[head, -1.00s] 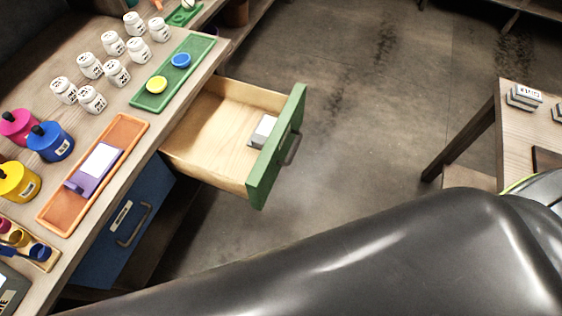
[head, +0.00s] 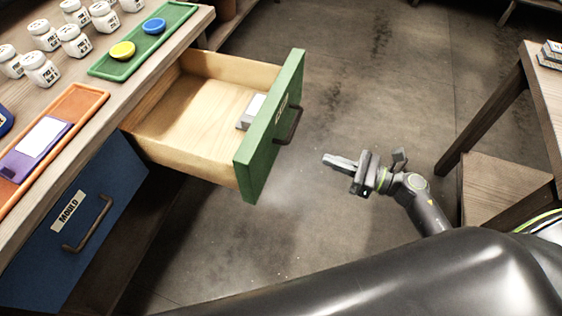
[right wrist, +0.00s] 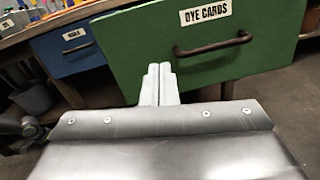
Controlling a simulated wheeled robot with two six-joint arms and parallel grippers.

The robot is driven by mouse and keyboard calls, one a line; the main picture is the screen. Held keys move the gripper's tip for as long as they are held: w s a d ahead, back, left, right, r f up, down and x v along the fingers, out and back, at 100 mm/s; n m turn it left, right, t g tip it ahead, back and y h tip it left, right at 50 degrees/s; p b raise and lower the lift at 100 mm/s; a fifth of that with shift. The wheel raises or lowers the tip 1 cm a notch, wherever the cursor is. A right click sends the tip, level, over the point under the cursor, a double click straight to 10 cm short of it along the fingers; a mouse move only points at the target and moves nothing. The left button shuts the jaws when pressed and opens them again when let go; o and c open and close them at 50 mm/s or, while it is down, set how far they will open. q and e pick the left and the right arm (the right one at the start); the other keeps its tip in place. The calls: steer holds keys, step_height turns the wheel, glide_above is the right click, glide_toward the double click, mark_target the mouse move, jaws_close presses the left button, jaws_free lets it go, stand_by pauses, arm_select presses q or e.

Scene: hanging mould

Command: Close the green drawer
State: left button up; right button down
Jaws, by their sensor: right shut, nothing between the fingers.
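The green drawer (head: 270,128) is pulled far out of the wooden bench in the head view. A small light block of cards (head: 251,111) lies inside it near the front. Its green front carries a dark bar handle (head: 288,126). My right gripper (head: 328,158) is shut and empty, to the right of the drawer front and apart from it in the head view. In the right wrist view the gripper (right wrist: 159,72) points at the green front (right wrist: 200,60), labelled DYE CARDS, to the left of its handle (right wrist: 213,44). My left gripper is not in view.
A blue drawer (head: 75,220) labelled MOULD sits shut under the bench. On the bench are white jars (head: 75,40), a green tray (head: 108,70) with yellow and blue discs, and an orange tray (head: 90,102). A wooden table (head: 540,85) stands at right. Floor between is clear.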

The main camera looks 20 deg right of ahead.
steer(key=a+n+g, duration=0.1)
steer(key=n, duration=0.2)
steer(key=p, duration=0.3)
glide_toward(266, 147)
steer(key=shift+y, duration=0.4)
steer(key=x, duration=0.7)
steer(key=shift+d, duration=0.1)
arm_select(q)
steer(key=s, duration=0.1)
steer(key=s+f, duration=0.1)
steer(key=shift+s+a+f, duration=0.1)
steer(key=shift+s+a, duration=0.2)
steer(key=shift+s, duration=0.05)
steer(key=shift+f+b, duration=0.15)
steer(key=shift+b, duration=0.3)
arm_select(e)
steer(key=shift+w+f, duration=0.1)
